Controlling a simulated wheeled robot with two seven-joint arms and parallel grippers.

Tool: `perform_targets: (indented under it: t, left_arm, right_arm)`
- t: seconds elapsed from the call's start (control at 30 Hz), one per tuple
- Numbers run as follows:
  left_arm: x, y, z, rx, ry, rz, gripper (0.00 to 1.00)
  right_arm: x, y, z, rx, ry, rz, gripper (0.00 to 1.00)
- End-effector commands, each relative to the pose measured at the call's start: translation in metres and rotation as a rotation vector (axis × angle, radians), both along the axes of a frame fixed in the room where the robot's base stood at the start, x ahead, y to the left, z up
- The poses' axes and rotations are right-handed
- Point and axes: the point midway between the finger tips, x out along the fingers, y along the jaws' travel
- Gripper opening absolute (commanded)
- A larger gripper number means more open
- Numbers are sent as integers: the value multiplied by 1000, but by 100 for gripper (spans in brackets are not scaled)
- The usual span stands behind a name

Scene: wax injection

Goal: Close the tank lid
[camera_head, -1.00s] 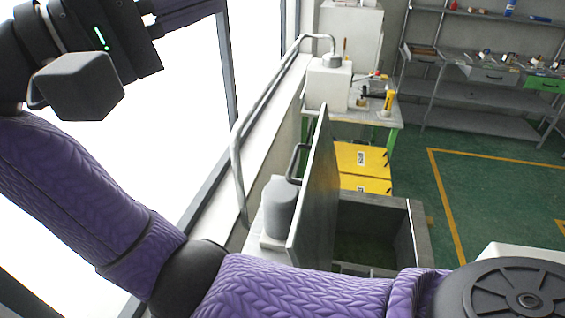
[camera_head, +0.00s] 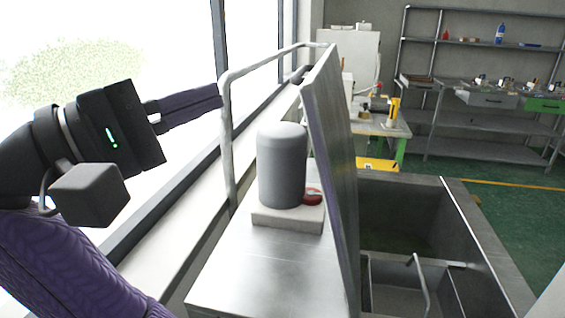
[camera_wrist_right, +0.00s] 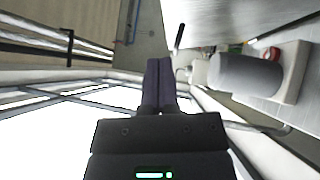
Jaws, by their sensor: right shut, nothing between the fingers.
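The tank lid (camera_head: 335,140) is a grey metal panel standing open, nearly upright, along the left edge of the tank (camera_head: 479,243). The tank's open top shows a dark inside with a divider. My right gripper (camera_head: 217,96) comes in from the left, left of the lid and near the bent rail, apart from the lid. Its purple fingers are together and empty; they also show in the right wrist view (camera_wrist_right: 158,68). The lid's handle is not clear in the head view. My left gripper is not in view.
A grey cylinder (camera_head: 282,165) on a pale block stands on the metal top left of the lid. A bent pipe rail (camera_head: 227,145) runs along the window beside it. A workbench (camera_head: 380,127) and shelves (camera_head: 465,125) stand behind.

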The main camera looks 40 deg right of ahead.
Motion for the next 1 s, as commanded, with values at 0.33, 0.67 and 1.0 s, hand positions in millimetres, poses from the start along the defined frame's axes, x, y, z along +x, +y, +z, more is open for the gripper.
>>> perform_targets:
  t: [0.33,0.67,1.0]
  left_arm:
    - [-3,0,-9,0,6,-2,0]
    - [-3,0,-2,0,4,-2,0]
    - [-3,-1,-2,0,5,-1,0]
  right_arm:
    - [-2,-31,-5,4,1,-1,0]
    - [-7,-88,6,0,3,-2,0]
    - [-8,-98,7,-1,3,0,0]
